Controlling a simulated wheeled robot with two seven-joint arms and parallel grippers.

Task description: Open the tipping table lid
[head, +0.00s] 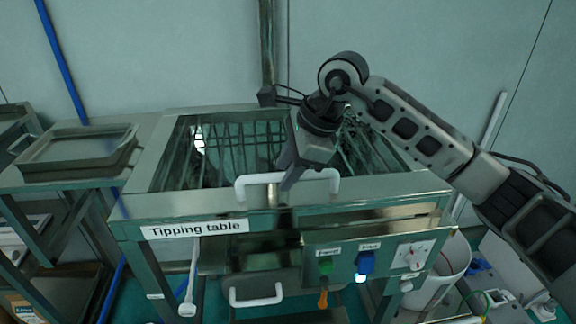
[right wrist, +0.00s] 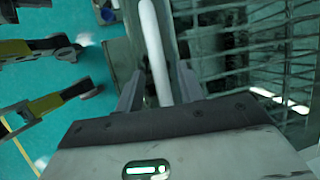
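The tipping table (head: 190,212) stands in the middle of the head view, with its name label on the front. Its lid has a metal frame around a see-through barred panel (head: 225,150) and lies shut and flat. A white handle (head: 250,179) sits at the lid's front edge. My right gripper (head: 286,188) points down at this handle. In the right wrist view the handle (right wrist: 151,40) runs between the two fingers (right wrist: 158,88). The fingers are apart, one on each side, with small gaps visible. My left gripper is not in view.
A metal tray (head: 78,150) rests on a side table at the left. Below the lid are a lower white handle (head: 256,295) and a control panel (head: 340,262) with switches. A white bucket (head: 445,270) stands at the right. A wall is close behind.

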